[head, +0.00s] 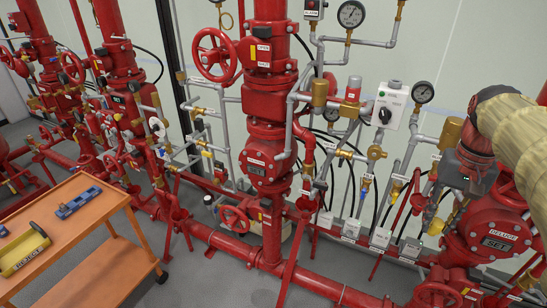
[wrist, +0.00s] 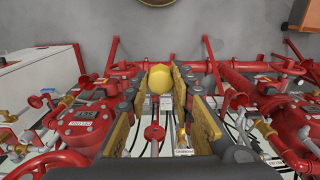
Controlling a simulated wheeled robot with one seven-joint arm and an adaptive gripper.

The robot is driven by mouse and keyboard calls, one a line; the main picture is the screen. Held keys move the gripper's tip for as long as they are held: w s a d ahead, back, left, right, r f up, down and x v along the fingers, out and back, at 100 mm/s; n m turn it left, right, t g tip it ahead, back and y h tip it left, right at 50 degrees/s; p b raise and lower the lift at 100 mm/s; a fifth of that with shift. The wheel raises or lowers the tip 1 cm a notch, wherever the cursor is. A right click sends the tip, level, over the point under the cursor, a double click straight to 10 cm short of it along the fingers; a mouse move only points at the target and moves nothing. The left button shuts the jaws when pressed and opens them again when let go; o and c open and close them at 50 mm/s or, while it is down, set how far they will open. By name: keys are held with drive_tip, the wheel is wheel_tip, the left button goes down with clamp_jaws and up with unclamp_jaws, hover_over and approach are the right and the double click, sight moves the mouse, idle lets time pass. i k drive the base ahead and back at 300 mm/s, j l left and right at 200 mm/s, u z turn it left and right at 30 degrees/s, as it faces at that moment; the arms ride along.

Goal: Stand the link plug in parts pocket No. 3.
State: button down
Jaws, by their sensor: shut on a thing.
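My gripper (wrist: 160,92) is shut on a yellow rounded piece (wrist: 158,77), seen between its fingertips in the wrist view. This piece may be the link plug, but no label on it shows. In the head view my gripper (head: 436,196) is at the right, in front of the red deluge valve and its pipes. A yellow part (head: 434,227) shows just below the fingers there. I cannot make out a parts pocket marked No. 3 in either view.
An orange cart (head: 95,262) stands at the lower left, bearing a blue part (head: 78,203) and a yellow labelled block (head: 25,250). Red valves and pipes (head: 265,165) fill the middle. Grey gauge pipes and a white switch box (head: 391,105) stand close to my arm.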

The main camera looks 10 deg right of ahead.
sight(93, 193)
drive_tip(key=u, duration=1.6)
drive_tip(key=i+l+u, duration=0.1)
drive_tip(key=i+u, duration=0.15)
drive_tip(key=u, duration=0.2)
drive_tip(key=i+l+u, duration=0.15)
drive_tip(key=u, duration=0.3)
drive_tip(key=i+l+u, duration=0.25)
drive_tip(key=u, duration=0.2)
drive_tip(key=i+l, duration=0.2)
drive_tip(key=l, duration=0.2)
drive_tip(key=i+l, duration=0.15)
drive_tip(key=l, duration=0.2)
drive_tip(key=i+l, duration=0.2)
drive_tip(key=l, duration=0.2)
drive_tip(key=i+l, duration=0.2)
drive_tip(key=l, duration=0.2)
drive_tip(key=i+l, duration=0.2)
drive_tip(key=l, duration=0.15)
drive_tip(key=i+l, duration=0.15)
drive_tip(key=l, duration=0.25)
drive_tip(key=i+l, duration=0.2)
drive_tip(key=l, duration=0.15)
drive_tip(key=i+l, duration=0.2)
drive_tip(key=l, duration=0.2)
